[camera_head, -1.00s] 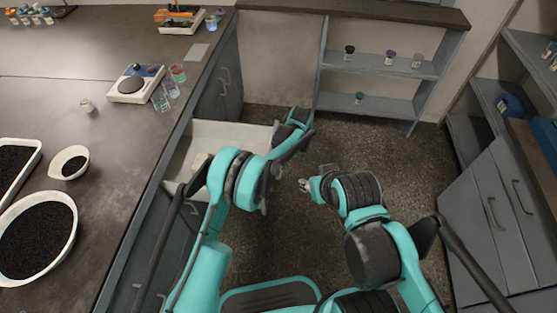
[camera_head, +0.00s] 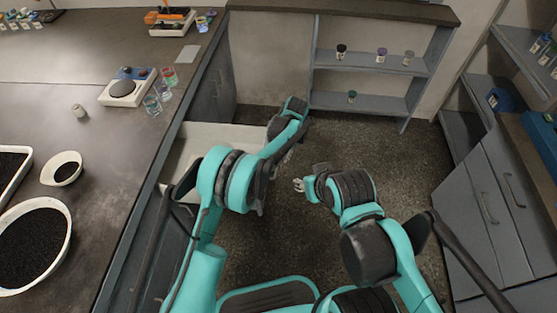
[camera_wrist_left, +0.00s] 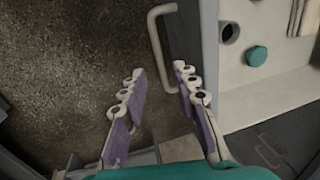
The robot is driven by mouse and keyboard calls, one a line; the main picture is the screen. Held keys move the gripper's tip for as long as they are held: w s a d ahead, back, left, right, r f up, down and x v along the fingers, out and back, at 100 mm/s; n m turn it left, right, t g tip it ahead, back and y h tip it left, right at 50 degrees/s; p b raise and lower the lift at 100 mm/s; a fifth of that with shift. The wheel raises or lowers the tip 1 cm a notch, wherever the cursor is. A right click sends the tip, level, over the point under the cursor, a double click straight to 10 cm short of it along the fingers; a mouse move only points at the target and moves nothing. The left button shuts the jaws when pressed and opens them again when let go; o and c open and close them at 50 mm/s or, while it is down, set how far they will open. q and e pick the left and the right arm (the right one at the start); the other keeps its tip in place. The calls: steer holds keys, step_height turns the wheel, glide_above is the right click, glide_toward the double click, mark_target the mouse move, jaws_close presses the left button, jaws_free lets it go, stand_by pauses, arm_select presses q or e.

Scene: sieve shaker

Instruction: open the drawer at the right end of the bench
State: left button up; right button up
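The drawer (camera_head: 190,143) under the dark bench is pulled out, showing its pale interior in the head view. My left arm crosses over it and hides much of its front. In the left wrist view, the drawer's interior (camera_wrist_left: 280,95) lies at right, holding a teal round piece (camera_wrist_left: 257,56). The pale bar handle (camera_wrist_left: 155,38) stands out from the grey drawer front. My left gripper (camera_wrist_left: 158,72) is open, with the handle showing between its fingers; I cannot tell whether they touch. My right gripper (camera_head: 300,185) hangs over the floor, too small to judge its fingers.
The bench top (camera_head: 100,180) carries a hotplate (camera_head: 127,87), glass beakers and bowls of black grains. A grey shelf (camera_head: 375,100) stands at the back, and a cabinet (camera_head: 480,215) at the right. The floor (camera_head: 390,150) between them is clear.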

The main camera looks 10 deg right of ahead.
arm_select(q)
step_height(320, 180, up, 8)
steer(key=d, duration=0.1)
steer(key=shift+s+d, duration=0.25)
